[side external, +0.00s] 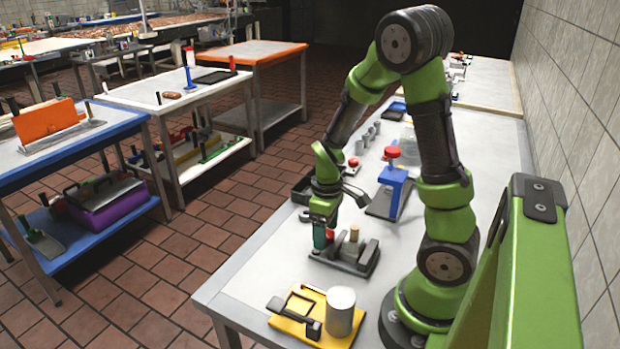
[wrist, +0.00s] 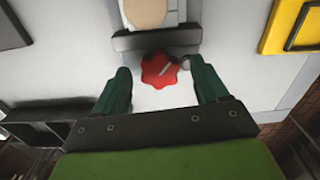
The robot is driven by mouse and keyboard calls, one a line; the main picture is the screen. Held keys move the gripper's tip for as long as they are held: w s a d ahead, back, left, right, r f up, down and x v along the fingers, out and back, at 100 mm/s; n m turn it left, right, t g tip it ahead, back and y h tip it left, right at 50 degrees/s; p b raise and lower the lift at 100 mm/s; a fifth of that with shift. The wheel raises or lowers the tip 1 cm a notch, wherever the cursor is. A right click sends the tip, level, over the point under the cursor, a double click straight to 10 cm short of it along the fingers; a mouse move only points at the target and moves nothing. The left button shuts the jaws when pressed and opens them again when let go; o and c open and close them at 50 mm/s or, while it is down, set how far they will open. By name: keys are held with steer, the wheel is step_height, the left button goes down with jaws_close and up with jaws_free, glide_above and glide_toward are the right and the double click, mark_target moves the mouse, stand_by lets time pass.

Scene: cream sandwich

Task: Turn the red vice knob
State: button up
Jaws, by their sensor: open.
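The red vice knob (wrist: 160,71) is a lobed red wheel in the wrist view, between the two dark green fingers of my open gripper (wrist: 161,80). A gap shows on both sides of the knob, and neither finger appears to touch it. In the side view my gripper (side external: 321,236) points down at the left end of the grey vice (side external: 362,258). Only a sliver of the red knob (side external: 331,235) shows there beside a finger. A tan round piece (side external: 354,234) stands in the vice, and its top (wrist: 146,12) shows in the wrist view.
A yellow board (side external: 288,322) with a dark tool and a grey cylinder (side external: 340,311) stand nearer the camera. A blue device (side external: 391,188) with a red top and a dark tray (side external: 304,188) stand behind. The white table's left edge is close to the vice.

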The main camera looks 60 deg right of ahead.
steer(key=c, duration=1.1)
steer(key=shift+o, duration=0.2)
steer(key=m, duration=0.4)
steer(key=shift+m, duration=0.4)
steer(key=o, duration=1.1)
steer(key=shift+c, duration=0.2)
step_height(320, 180, up, 17)
steer(key=shift+f, duration=0.1)
